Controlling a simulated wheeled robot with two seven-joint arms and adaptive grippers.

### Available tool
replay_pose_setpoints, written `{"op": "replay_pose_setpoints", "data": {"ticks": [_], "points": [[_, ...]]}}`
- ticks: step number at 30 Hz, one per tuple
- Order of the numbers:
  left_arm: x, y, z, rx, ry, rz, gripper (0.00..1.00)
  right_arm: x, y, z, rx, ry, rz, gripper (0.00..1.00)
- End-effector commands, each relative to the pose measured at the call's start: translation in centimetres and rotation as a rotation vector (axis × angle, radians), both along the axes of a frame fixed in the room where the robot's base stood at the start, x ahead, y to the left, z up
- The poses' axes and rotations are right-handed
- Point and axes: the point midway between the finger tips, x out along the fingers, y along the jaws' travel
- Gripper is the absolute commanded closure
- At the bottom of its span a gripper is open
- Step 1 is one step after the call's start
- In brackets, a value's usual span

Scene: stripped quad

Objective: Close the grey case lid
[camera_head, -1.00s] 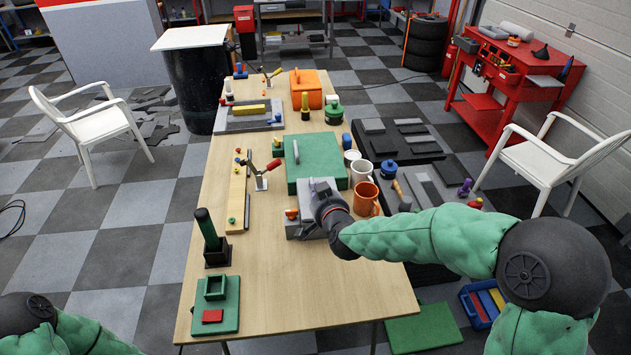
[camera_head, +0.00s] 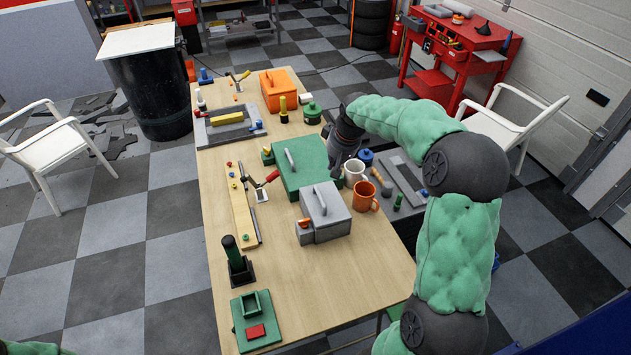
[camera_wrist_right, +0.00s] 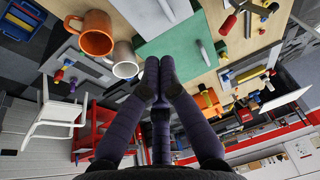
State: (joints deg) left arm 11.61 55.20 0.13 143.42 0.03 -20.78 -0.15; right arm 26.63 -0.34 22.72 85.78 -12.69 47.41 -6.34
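The grey case (camera_head: 337,226) stands on the wooden table, with an orange latch (camera_head: 305,224) at its left front. Its grey lid (camera_head: 318,206), with a bar handle on top, lies down over the body; I see no clear gap from here. My right gripper (camera_head: 338,172) is beyond the case, beside the green case (camera_head: 291,167) and the white mug, apart from the grey lid. In the right wrist view the right gripper's fingers (camera_wrist_right: 159,65) are together with nothing visible between them. My left gripper is out of view.
The white mug (camera_head: 354,173) and orange mug (camera_head: 365,197) stand right of the grey case. An orange case (camera_head: 280,92) is farther back. The table's near right part is clear.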

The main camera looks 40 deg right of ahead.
Motion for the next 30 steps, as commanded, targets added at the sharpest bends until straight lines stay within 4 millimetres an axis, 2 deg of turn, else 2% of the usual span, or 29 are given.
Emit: {"op": "replay_pose_setpoints", "data": {"ticks": [5, 21, 25, 30], "points": [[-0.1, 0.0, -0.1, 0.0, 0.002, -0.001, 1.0, 0.3, -0.1, -1.5, 0.002, 0.009, -0.001, 1.0], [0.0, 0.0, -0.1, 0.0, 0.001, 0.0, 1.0, 2.9, 0.1, -10.6, 0.003, 0.008, 0.0, 1.0], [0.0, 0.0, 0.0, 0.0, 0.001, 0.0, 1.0, 3.0, 0.5, -12.2, 0.002, 0.007, 0.0, 1.0], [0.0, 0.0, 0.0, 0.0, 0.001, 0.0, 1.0, 3.1, 0.8, -13.2, 0.002, 0.005, -0.001, 1.0]]}}
